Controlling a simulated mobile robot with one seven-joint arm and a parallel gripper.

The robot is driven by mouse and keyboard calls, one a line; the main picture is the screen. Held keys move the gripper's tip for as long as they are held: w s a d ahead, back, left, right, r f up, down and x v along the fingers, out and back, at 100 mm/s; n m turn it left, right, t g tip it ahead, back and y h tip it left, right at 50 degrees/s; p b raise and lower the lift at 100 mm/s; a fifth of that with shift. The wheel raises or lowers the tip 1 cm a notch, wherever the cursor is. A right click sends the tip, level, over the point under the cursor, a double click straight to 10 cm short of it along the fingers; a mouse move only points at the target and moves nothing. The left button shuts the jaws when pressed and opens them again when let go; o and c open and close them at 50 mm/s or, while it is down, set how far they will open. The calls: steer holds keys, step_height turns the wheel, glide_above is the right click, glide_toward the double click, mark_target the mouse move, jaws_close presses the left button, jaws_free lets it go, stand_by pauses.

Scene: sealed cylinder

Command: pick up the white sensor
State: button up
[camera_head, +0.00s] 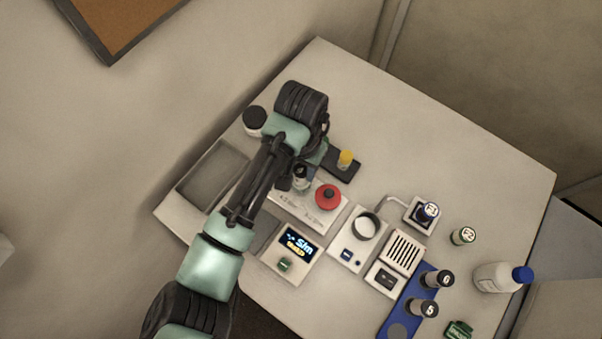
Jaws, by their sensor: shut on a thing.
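My arm reaches in from the lower left over the table. My gripper (312,150) is at its far end, pointing down, and the wrist hides most of it. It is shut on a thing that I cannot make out. No white sensor can be clearly told apart. A small dark cylinder with a pale top (300,172) shows just below the wrist, over or on a white panel (311,215). I cannot tell whether it touches the gripper.
A red knob (328,197) and a yellow-topped piece on a black pad (345,160) are close right. A black-lidded jar (254,121) and grey tray (205,172) are left. Display box (290,252), vials and a blue-capped bottle (497,278) stand nearer. The upper right table is clear.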

jaws_close()
